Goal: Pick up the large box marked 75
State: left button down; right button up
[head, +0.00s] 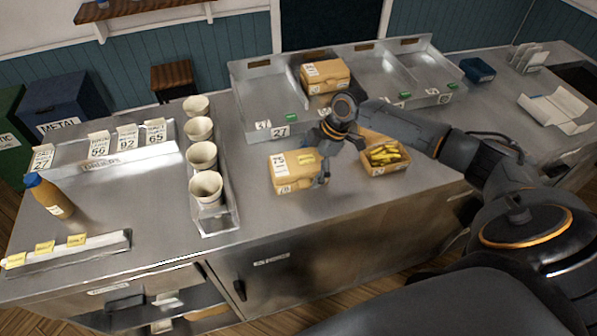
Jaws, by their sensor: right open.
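A closed tan box (287,180) with white labels stands on the steel counter in the middle of the head view; its top label seems to read 75, though the print is small. My right gripper (338,160) is open, pointing down at the right end of this box. One finger shows beside or against that end; I cannot tell whether it touches. The gripper hides part of the box's right side. My left gripper is not in view.
An open carton of yellow food (385,155) stands close to the right of my gripper. Another tan box (325,76) sits in the divided steel rack (264,92) behind. A row of cups (203,156) stands to the left. The counter in front of the box is clear.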

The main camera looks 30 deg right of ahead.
jog(key=c, duration=1.2)
